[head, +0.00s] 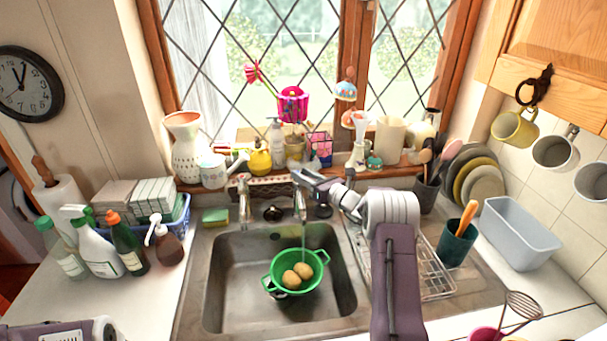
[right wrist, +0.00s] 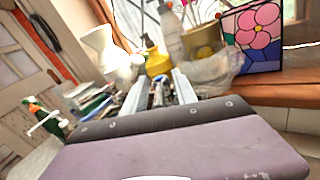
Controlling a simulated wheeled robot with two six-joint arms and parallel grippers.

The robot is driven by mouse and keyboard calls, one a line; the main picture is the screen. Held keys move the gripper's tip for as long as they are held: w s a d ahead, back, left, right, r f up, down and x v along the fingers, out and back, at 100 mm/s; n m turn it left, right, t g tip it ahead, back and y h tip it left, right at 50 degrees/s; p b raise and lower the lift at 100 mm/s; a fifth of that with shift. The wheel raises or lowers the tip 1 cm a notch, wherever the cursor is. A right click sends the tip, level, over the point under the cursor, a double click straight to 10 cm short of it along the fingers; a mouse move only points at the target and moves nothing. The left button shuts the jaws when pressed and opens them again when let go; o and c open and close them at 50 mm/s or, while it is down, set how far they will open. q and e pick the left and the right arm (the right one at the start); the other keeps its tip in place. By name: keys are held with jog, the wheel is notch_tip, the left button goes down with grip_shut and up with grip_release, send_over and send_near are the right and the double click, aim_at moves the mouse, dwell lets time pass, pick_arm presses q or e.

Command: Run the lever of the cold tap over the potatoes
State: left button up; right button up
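Two metal taps stand at the back of the sink (head: 215,290), a left one (head: 243,203) and a right one (head: 300,207). A green colander (head: 275,264) sits in the basin with potatoes (head: 291,279) in it. A thin pale stream, looking like water, runs down from the right tap toward the potatoes. My right gripper (head: 306,181) is at the top of the right tap and partly hides its lever. In the right wrist view its fingers (right wrist: 159,92) are apart, with small metal parts visible between them; contact is unclear. My left gripper is out of view.
A crowded window sill (head: 400,172) is just behind the taps, with a yellow kettle-like pot (head: 259,157) and a white vase (head: 187,150). A dish rack (head: 432,275) is right of the sink. Bottles (head: 124,243) stand on the left counter.

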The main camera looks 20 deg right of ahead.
grip_shut()
dwell(1.4)
